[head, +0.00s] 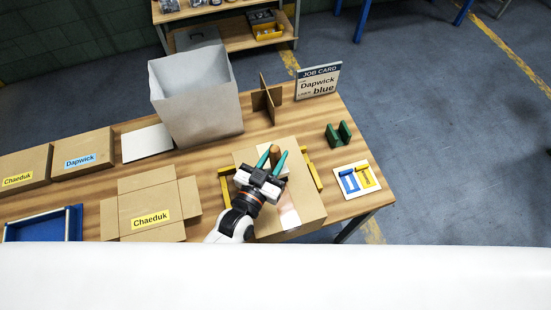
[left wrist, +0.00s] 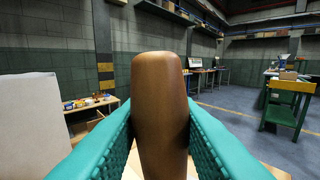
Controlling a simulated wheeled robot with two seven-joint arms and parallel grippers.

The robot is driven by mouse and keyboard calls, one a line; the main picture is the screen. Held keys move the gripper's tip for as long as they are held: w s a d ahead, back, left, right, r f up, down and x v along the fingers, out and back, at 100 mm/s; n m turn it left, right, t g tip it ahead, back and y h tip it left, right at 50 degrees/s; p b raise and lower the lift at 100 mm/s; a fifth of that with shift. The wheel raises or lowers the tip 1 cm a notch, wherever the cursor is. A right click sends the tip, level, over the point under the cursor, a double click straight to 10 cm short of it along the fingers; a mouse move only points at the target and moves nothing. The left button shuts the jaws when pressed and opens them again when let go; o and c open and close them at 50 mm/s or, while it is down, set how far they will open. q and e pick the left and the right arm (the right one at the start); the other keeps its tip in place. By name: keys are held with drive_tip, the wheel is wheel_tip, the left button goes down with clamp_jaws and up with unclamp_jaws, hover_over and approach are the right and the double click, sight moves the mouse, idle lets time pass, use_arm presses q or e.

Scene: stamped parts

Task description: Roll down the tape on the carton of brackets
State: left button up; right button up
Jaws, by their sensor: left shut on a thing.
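A closed brown carton (head: 310,207) sits near the right end of the wooden table, between yellow guide pieces (head: 313,171). A shiny pale strip of tape (head: 289,207) shows on its top towards the front edge. My left gripper (head: 273,160) is over the carton's top, its teal fingers shut on a brown wooden handle (head: 275,151). In the left wrist view the handle (left wrist: 160,115) stands upright between the fingers. The handle's lower end, and whether it touches the carton, is hidden. My right gripper is not in view.
A tall grey bin (head: 195,100) stands behind, left of a cardboard divider (head: 267,98) and a job card (head: 318,82). A green holder (head: 338,134) and a white plate with blue and yellow pieces (head: 344,192) are right. An open "Chaeduk" carton (head: 145,194) lies left.

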use_arm(q)
drive_tip(key=w, duration=0.1)
drive_tip(key=w+a, duration=0.1)
drive_tip(key=w, duration=0.2)
drive_tip(key=shift+w+a+f+b, duration=0.15)
drive_tip(key=shift+w+a+b, duration=0.15)
drive_tip(key=shift+a, duration=0.05)
idle(0.6)
drive_tip(key=shift+w, duration=0.1)
drive_tip(key=w+a+b, duration=0.2)
drive_tip(key=w, duration=0.5)
drive_tip(key=shift+w+a, duration=0.15)
drive_tip(key=shift+a, duration=0.1)
idle(1.3)
